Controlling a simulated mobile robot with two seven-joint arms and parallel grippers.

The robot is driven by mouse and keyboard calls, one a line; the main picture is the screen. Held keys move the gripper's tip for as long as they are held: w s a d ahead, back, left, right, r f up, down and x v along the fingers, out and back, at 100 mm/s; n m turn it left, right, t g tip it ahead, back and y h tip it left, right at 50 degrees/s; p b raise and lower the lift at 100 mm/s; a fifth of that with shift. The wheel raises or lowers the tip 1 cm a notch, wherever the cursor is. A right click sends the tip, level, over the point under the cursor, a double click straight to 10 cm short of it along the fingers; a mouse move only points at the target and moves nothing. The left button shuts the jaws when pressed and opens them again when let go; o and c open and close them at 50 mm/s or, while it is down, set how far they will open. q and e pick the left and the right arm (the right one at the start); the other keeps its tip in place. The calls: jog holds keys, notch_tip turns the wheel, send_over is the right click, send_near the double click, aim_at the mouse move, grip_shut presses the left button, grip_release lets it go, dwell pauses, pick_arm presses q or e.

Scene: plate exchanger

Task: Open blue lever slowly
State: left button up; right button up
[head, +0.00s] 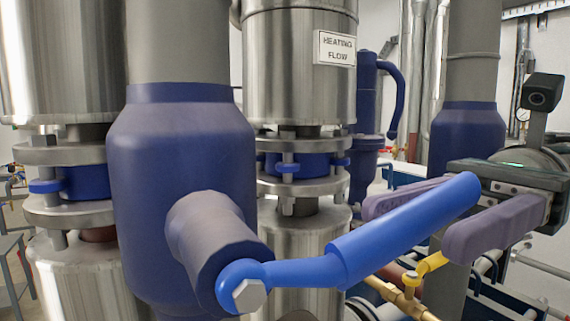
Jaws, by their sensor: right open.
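The blue lever (400,232) is bolted to the stem of a large dark blue valve (180,135) and reaches to the right, rising toward its far end. My right gripper (418,212) comes in from the right with its two purple-grey fingers apart. The lever's outer end lies between the fingers, one behind it and one in front to the right. I cannot tell whether either finger touches the lever. My left gripper is not in view.
A yellow valve handle (427,268) on a brass pipe sits just below the lever. Steel cylinders with flanges stand at the left and behind, one with a "HEATING FLOW" sign (336,48). A grey vertical pipe (471,70) rises behind my right gripper.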

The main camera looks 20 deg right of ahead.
jog(key=shift+a, duration=0.7)
grip_shut()
jog(key=shift+s+r, duration=0.1)
dwell(0.9)
